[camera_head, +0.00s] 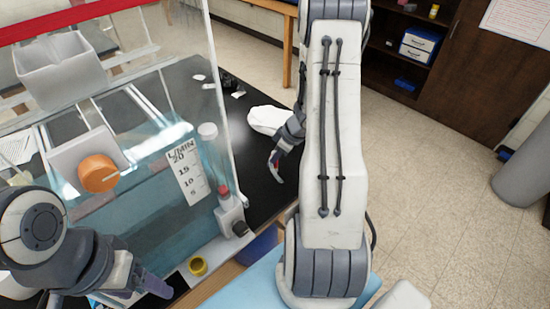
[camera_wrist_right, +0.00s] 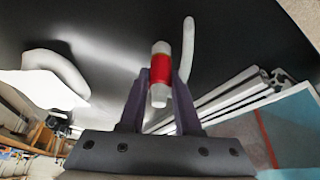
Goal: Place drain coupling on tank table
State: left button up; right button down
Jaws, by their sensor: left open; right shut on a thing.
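My right gripper (camera_wrist_right: 160,88) is shut on a short white cylinder with a red band, which looks like the drain coupling (camera_wrist_right: 160,72). A pale curved tube (camera_wrist_right: 188,50) shows just behind it. The black tabletop of the tank table (camera_head: 262,190) lies beyond the coupling; I cannot tell whether they touch. In the head view my right gripper (camera_head: 278,165) is over this tabletop, right of the tank, and mostly hides the coupling. My left gripper (camera_head: 152,288) is open and empty low at the left, by the tank's front.
The clear water tank (camera_head: 170,225) with a flow scale (camera_head: 187,172) fills the left. A yellow ring (camera_head: 198,266) sits by its front edge. A white lumpy object (camera_head: 267,119) lies on the tabletop. Aluminium rails (camera_wrist_right: 225,95) lie close to the right gripper.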

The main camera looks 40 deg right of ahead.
jog(key=shift+f, duration=0.15)
jog(key=c, duration=0.6)
grip_release()
jog(key=shift+r, duration=0.45)
jog(key=p+v, duration=0.4)
jog(key=v, duration=0.7)
jog(key=shift+s+r, duration=0.2)
jog(key=shift+s, duration=0.1)
jog(key=shift+d, duration=0.1)
